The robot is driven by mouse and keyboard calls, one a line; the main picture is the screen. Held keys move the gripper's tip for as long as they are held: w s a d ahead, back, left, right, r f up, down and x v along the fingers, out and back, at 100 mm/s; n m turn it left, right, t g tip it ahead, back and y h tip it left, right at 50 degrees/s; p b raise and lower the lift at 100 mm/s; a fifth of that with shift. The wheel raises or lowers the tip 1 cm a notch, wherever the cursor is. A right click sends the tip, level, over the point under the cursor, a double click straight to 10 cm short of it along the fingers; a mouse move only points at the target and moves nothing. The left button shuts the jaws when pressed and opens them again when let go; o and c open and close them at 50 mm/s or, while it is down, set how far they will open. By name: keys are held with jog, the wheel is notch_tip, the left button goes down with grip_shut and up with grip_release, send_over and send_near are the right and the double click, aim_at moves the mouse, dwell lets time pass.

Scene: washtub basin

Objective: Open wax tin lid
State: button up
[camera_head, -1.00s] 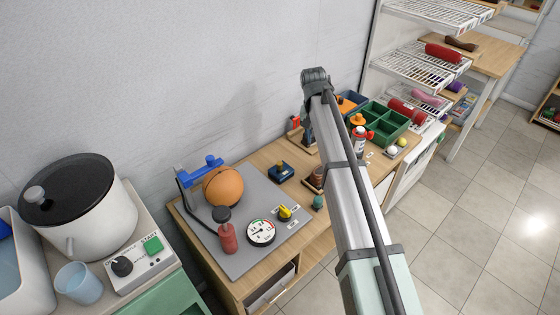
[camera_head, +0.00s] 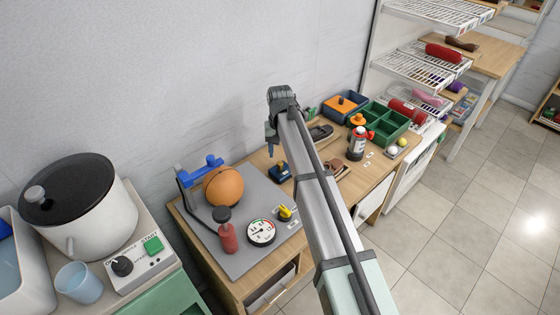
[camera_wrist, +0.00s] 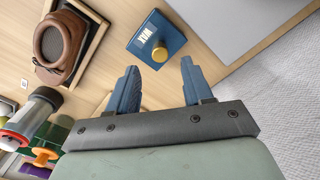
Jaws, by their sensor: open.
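The arm covers part of the table to the right of the tin.
A grey mat (camera_head: 250,258) holds an orange ball (camera_head: 223,186), a red bottle (camera_head: 227,236) and a gauge (camera_head: 261,232) left of the tin. A brown shoe (camera_wrist: 60,45) lies near the tin on the other side. A green divided tray (camera_head: 385,122) stands further right.

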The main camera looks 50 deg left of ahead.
aim_at(280, 163)
jog(key=shift+f, duration=2.65)
jog(key=shift+c, duration=0.3)
grip_shut()
